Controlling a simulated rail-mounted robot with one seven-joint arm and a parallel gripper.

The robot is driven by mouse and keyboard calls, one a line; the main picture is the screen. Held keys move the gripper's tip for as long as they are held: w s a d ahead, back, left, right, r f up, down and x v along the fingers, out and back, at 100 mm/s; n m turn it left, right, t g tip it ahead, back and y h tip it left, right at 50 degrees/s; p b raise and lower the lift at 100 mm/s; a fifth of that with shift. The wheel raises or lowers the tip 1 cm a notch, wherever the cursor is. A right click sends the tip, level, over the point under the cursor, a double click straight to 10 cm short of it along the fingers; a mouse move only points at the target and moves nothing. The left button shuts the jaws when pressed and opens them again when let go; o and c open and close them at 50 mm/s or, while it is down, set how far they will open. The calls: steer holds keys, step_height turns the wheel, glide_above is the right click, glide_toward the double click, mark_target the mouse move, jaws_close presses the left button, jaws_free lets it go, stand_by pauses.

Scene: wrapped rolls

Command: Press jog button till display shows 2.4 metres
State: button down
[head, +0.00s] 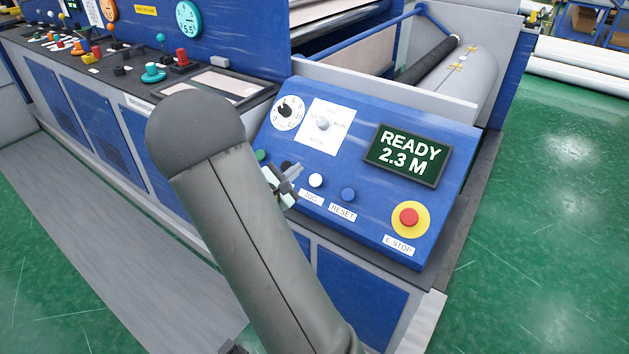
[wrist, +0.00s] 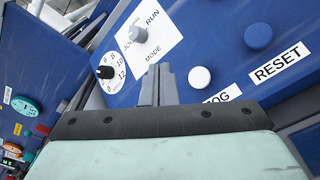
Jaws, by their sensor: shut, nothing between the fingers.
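The display (head: 406,155) on the blue sloped panel reads "READY 2.3 M". The white jog button (head: 316,180) sits above its JOG label (head: 311,198), left of the blue reset button (head: 348,195). In the wrist view the jog button (wrist: 200,77) is just right of my fingertips, and its label is partly hidden by my gripper. My gripper (head: 294,171) is shut and empty, over the panel to the left of the jog button. In the wrist view its fingertips (wrist: 157,80) show apart from the button; their height above the panel is unclear.
A red emergency stop (head: 409,217) on a yellow ring is at the panel's lower right. A mode knob (head: 322,123) and a numbered dial (head: 285,112) are on the upper left. A green button (head: 260,155) is partly hidden by my arm.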

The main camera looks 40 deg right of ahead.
mark_target(315, 178)
steer(key=shift+f, duration=0.1)
steer(key=shift+w+d+f+b, duration=0.25)
steer(key=shift+d+f+b, duration=0.65)
steer(key=shift+f, duration=0.2)
steer(key=shift+w+d+f+b, duration=0.2)
steer(key=shift+d+f+b, duration=0.55)
steer(key=shift+d+f, duration=0.3)
steer(key=shift+w+d+f+b, duration=0.25)
steer(key=shift+d+f+b, duration=0.6)
steer(key=shift+f, duration=0.3)
steer(key=shift+f, duration=0.15)
steer(key=shift+d+f+b, duration=0.2)
steer(key=shift+b, duration=0.4)
steer(key=shift+w+d+f+b, duration=0.2)
steer(key=shift+d+f+b, duration=0.35)
steer(key=shift+f+b, duration=0.2)
steer(key=shift+r, duration=0.15)
stand_by(0.4)
steer(key=shift+s+a+r+p, duration=0.2)
steer(key=shift+a+r+p, duration=0.4)
steer(key=shift+a+r, duration=0.3)
